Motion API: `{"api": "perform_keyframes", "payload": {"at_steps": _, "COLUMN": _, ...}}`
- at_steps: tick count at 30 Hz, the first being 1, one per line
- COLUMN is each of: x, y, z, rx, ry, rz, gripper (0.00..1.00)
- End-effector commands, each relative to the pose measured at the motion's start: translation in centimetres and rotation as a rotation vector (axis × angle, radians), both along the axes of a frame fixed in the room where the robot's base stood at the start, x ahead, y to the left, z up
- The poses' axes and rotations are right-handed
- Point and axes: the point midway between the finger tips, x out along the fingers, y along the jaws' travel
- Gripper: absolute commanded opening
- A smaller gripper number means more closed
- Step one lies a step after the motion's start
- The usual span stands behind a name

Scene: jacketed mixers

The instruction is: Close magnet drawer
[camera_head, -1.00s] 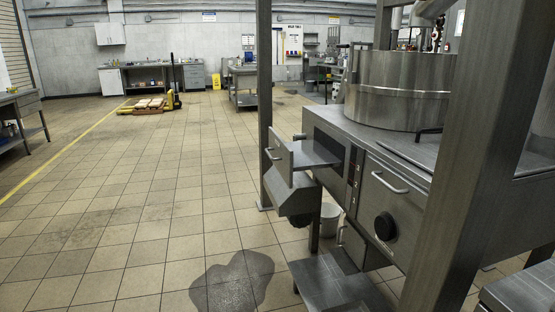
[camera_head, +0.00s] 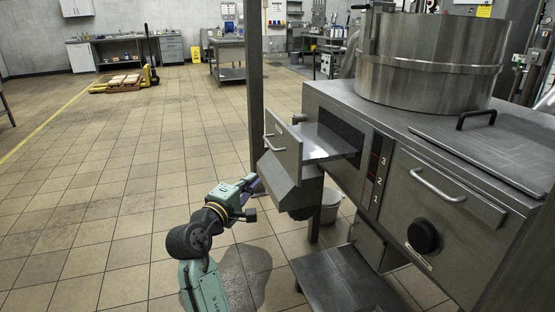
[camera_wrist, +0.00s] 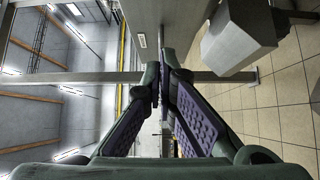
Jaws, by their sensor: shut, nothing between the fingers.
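The magnet drawer (camera_head: 284,152) stands pulled out of the left end of the steel machine in the head view. Its front panel has a bar handle, and its flat grey tray (camera_head: 325,143) reaches back into a dark slot. My gripper (camera_head: 256,184) is just left of and below the drawer front, apart from it as far as I can tell. In the wrist view my gripper (camera_wrist: 163,82) has its purple-padded fingertips together with nothing between them. A grey panel at the top of that view seems to be the drawer front, but I cannot be sure.
The machine carries a large steel drum (camera_head: 428,65). An angular grey chute (camera_head: 288,190) hangs below the drawer. A vertical post (camera_head: 255,95) stands behind the drawer.

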Motion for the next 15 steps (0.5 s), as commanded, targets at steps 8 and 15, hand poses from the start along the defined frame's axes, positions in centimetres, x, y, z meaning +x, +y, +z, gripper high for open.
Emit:
{"api": "perform_keyframes", "payload": {"at_steps": 8, "x": 2.6, "y": -2.1, "z": -0.2, "rx": -0.014, "ry": 0.017, "rz": -0.024, "gripper": 0.00}}
{"api": "perform_keyframes", "payload": {"at_steps": 15, "x": 7.3, "y": -4.4, "z": -0.1, "rx": -0.012, "ry": 0.016, "rz": -0.023, "gripper": 0.00}}
